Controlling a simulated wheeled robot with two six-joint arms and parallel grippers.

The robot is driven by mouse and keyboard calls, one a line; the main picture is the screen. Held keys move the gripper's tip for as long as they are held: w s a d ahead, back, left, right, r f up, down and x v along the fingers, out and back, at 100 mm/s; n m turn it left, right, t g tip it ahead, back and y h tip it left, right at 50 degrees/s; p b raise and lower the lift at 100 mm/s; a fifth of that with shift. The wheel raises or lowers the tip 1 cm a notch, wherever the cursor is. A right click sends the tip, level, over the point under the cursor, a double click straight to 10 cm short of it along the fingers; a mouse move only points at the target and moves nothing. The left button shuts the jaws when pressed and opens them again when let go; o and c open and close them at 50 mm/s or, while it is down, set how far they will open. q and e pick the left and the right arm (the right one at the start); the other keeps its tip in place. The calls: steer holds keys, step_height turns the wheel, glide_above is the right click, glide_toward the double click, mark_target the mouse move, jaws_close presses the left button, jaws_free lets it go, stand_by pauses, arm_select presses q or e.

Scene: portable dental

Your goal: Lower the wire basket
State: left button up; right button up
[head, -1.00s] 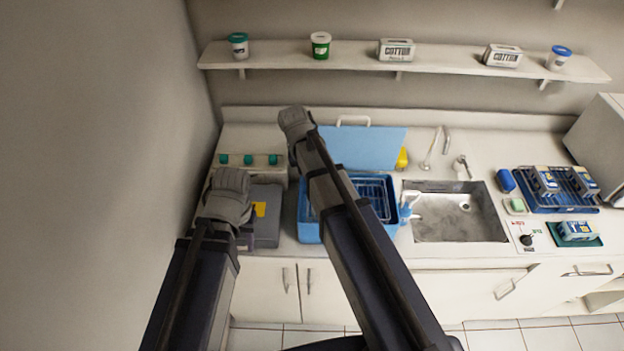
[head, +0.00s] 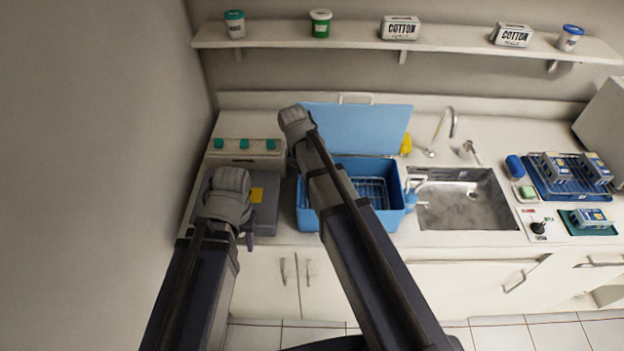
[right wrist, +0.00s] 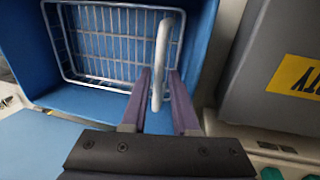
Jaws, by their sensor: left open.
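The wire basket (head: 368,188) sits inside the blue tub (head: 310,210) on the counter, left of the sink. My right arm hides part of both in the head view. In the right wrist view the basket's wire mesh (right wrist: 112,45) lies within the blue walls, with a pale looped handle (right wrist: 162,50) on its near side. My right gripper (right wrist: 160,80) has a finger on each side of this handle; I cannot tell whether both press on it. Its fingers are hidden in the head view. My left gripper (head: 248,240) is open and empty by the grey box.
A blue lid (head: 355,128) stands behind the tub. A grey box with a yellow label (head: 265,215) is left of it, near the wall. The sink (head: 465,205) and a blue rack (head: 548,190) are to the right. A shelf (head: 350,42) runs above.

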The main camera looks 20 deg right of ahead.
steer(key=shift+o, duration=1)
step_height(320, 180, up, 8)
steer(key=a+p, duration=0.1)
steer(key=p, duration=0.6)
steer(key=shift+w+a+f+p, duration=0.15)
steer(key=shift+w+a+p, duration=0.1)
steer(key=shift+p, duration=0.1)
